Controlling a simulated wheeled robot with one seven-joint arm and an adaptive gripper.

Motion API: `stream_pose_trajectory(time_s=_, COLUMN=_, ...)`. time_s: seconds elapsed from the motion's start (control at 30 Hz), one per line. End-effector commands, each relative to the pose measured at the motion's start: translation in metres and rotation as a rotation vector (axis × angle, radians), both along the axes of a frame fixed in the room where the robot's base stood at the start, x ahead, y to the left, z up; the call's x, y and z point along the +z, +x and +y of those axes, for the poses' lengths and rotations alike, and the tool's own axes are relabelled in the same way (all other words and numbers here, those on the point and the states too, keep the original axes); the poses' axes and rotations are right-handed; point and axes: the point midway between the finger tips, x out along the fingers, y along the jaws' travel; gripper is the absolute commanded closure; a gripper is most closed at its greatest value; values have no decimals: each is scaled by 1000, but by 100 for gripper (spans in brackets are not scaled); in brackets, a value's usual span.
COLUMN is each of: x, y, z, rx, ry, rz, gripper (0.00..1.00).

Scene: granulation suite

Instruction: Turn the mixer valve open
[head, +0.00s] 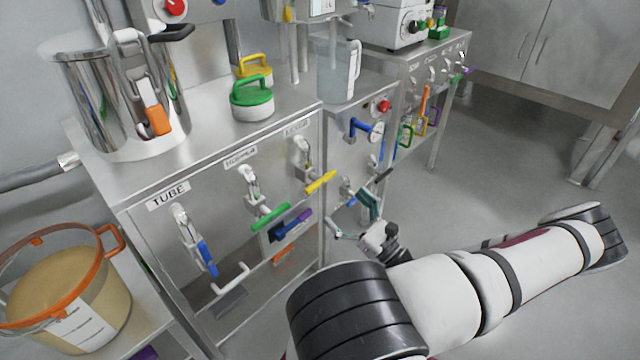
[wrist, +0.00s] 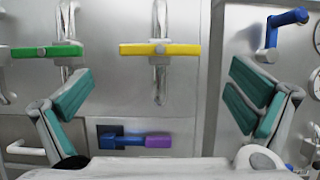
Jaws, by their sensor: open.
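The cabinet front has three valves in a row, each with a label above. The left one, marked TUBE, has a blue handle (head: 207,258) hanging down. The middle one has a green handle (head: 270,216), the right one a yellow handle (head: 320,182); both lie crosswise. Their labels are too small to read surely, so I cannot tell which is the mixer valve. My gripper (head: 352,217) is open and empty in front of the cabinet's right part. In the wrist view, the yellow handle (wrist: 160,49) lies between and above the spread teal fingers, apart from them; the green handle (wrist: 46,51) is further left.
A blue-and-purple handle (wrist: 135,141) sits in a recess below the yellow one. A blue lever (head: 360,126) and a gauge (head: 377,131) are on the panel to the right. A white bar handle (head: 230,279) sticks out low. Floor (head: 500,150) at right is clear.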

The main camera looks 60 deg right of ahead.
Motion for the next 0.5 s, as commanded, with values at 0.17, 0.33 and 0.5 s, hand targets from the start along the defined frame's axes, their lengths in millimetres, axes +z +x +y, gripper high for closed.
stream_pose_trajectory(time_s=0.17, x=13, y=33, z=-7, rx=4, ry=0, rz=-1, gripper=0)
stream_pose_trajectory(time_s=0.33, x=24, y=59, z=-13, rx=4, ry=1, rz=0, gripper=0)
stream_pose_trajectory(time_s=0.5, x=31, y=75, z=-17, rx=3, ry=-1, rz=1, gripper=0)
